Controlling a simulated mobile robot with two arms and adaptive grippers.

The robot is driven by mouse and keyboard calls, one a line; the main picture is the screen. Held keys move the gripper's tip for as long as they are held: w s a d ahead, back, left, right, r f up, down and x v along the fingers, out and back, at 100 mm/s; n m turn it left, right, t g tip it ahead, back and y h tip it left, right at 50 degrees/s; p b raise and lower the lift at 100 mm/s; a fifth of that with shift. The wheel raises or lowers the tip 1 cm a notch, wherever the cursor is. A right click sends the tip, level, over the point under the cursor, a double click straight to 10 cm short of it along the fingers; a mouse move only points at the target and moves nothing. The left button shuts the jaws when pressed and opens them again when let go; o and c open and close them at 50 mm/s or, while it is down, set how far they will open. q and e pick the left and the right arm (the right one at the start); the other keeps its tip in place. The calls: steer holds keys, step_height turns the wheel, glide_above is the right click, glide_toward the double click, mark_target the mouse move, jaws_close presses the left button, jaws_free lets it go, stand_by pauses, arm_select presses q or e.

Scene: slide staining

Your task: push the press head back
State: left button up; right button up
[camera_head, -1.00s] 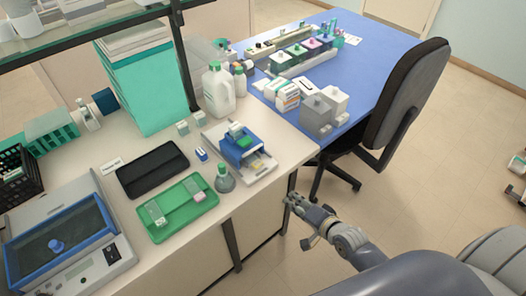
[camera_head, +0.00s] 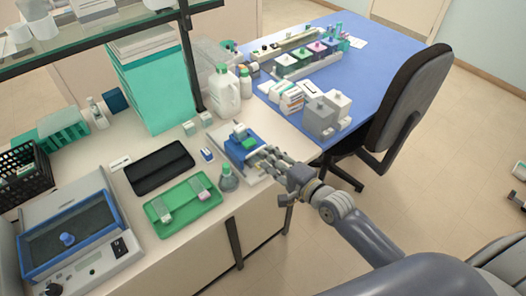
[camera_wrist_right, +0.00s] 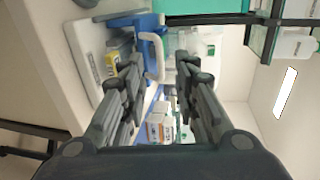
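The press is a small device with a blue body (camera_head: 238,147) and a pale base, standing near the bench's front edge in the head view. A green piece sits on top. In the wrist view its blue part (camera_wrist_right: 148,24) and a white looped handle (camera_wrist_right: 153,58) show ahead. My right gripper (camera_head: 262,157) is at the press's front right side, partly covering its base. In the wrist view the right gripper (camera_wrist_right: 160,78) has its fingers apart, with the handle ahead between them; I cannot tell whether they touch it. My left gripper is not in view.
A green-capped flask (camera_head: 228,178) stands close left of the press. A green tray (camera_head: 180,222) and black mat (camera_head: 160,167) lie farther left. A white jug (camera_head: 222,95) stands behind. Grey containers (camera_head: 320,120) stand on the blue desk to the right.

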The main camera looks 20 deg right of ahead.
mark_target(248, 147)
steer(key=shift+x, duration=2)
jaws_close()
